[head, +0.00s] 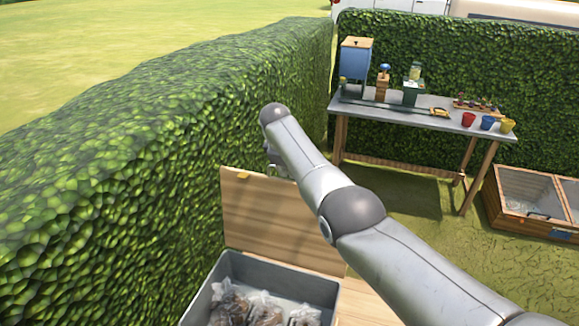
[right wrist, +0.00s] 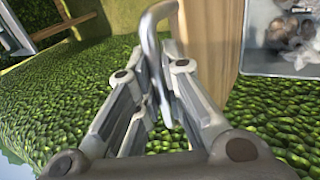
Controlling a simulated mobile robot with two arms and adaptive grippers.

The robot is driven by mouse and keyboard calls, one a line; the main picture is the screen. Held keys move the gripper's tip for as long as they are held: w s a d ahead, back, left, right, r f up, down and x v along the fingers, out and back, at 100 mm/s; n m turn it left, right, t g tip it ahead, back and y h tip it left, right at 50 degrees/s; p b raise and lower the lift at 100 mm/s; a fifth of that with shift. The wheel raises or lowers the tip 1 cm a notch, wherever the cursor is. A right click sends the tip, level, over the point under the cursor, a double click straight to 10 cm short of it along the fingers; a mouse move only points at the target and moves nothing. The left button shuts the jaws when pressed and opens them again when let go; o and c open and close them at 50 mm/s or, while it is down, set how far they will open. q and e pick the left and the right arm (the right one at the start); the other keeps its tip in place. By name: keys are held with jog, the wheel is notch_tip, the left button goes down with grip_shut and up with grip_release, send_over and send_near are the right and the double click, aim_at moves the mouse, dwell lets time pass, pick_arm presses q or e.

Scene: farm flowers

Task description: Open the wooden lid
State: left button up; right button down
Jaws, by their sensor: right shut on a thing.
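The wooden lid (head: 270,222) stands raised, close to upright, at the back of a grey bin (head: 335,290), whose inside is in plain sight. My right gripper (head: 277,166) is at the lid's top edge, partly hidden behind my own arm. In the right wrist view, its fingers (right wrist: 163,75) are shut on a curved metal handle (right wrist: 148,25). The lid's wooden edge (right wrist: 222,60) runs beside the handle there. My left gripper is in neither view.
Plastic bags (head: 255,308) with brown contents lie in the bin. A tall hedge (head: 130,170) stands close behind and left of the lid. A grey table (head: 400,112) with pots is farther back, with a cold frame (head: 535,197) at right. Grass between is clear.

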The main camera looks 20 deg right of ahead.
jog(key=shift+s+f, duration=0.2)
jog(key=shift+f, duration=0.05)
jog(key=c, duration=1.5)
grip_release()
jog(key=shift+w, duration=0.1)
jog(key=shift+r, duration=0.15)
jog(key=shift+a+r, duration=0.25)
jog(key=shift+r, duration=0.45)
jog(key=v, duration=1)
jog(key=shift+s+r, duration=0.25)
jog(key=shift+f, duration=0.1)
